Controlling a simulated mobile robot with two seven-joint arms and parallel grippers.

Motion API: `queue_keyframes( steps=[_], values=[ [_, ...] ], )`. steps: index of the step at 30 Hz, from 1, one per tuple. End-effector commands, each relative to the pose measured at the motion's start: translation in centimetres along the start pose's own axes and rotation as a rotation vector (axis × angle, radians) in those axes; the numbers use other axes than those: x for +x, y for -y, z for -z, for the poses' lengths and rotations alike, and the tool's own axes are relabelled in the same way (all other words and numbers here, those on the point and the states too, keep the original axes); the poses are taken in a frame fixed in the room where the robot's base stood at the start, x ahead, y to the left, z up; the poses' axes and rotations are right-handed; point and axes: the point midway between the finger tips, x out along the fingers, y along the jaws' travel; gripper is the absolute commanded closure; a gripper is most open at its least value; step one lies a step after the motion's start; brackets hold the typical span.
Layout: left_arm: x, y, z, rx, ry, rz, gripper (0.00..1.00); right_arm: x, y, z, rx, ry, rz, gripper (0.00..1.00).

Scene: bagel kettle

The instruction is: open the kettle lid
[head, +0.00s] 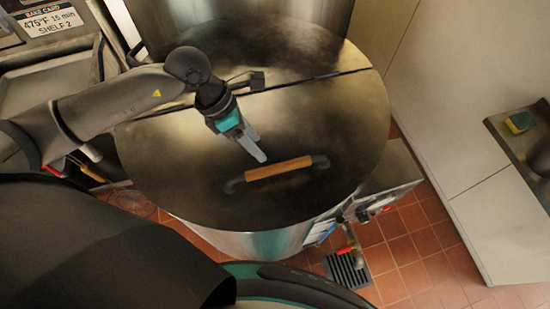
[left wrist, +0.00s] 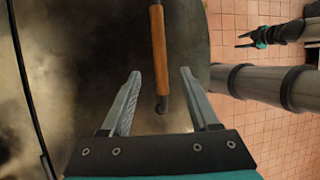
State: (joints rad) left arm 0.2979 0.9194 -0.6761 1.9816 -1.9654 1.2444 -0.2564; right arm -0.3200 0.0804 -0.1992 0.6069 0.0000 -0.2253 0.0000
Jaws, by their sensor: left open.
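The kettle (head: 240,243) is a large round steel vessel. Its lid (head: 335,120) is the front part of the round top and lies flat and shut. The lid handle (head: 278,169) is a wooden bar on dark end mounts; it also shows in the left wrist view (left wrist: 159,50). My left gripper (head: 262,158) is open and empty above the lid, close to the handle. In the left wrist view its fingers (left wrist: 160,73) stand either side of the handle's near end, which appears beyond the tips. My right gripper (left wrist: 245,40) is away from the kettle, its fingers apart.
A hinge line (head: 312,78) crosses the kettle top behind the handle. A valve with a red handle (head: 346,249) and a floor drain (head: 347,270) are at the front right. A counter with a sponge (head: 520,122) stands at the right. Tiled floor (head: 425,240) lies between.

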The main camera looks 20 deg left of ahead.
Motion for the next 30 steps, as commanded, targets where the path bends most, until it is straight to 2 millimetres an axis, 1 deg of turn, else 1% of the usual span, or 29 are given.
queue_keyframes(
  steps=[1,4,9,11,15,21,29,30],
  values=[
    [1.1,0.1,-0.1,-0.003,0.001,0.005,0.38,-0.3,0.0,0.2,0.0,-0.003,0.0,0.5],
    [3.3,0.2,-0.1,-0.002,0.0,0.005,0.38,-0.5,-0.1,0.8,-0.001,-0.014,-0.001,0.5],
    [6.6,0.1,-0.1,-0.002,0.001,0.004,0.38,-0.7,-0.4,2.9,-0.001,-0.049,-0.005,0.5],
    [7.5,0.1,-0.1,-0.003,0.001,0.003,0.38,-0.8,-0.4,3.2,-0.001,-0.055,-0.006,0.5],
    [9.1,0.0,-0.1,-0.001,0.002,0.001,0.38,-0.8,-0.4,3.2,-0.002,-0.054,-0.005,0.5],
    [10.1,0.0,0.0,0.0,0.0,0.001,0.38,-0.8,-0.3,2.6,-0.002,-0.045,-0.004,0.5],
    [10.2,0.0,0.0,0.0,0.001,0.0,0.38,-0.8,-0.3,2.1,-0.002,-0.036,-0.003,0.5],
    [10.2,0.0,0.0,0.0,0.001,0.0,0.42,-0.8,-0.3,2.1,-0.002,-0.036,-0.003,0.5]
  ],
)
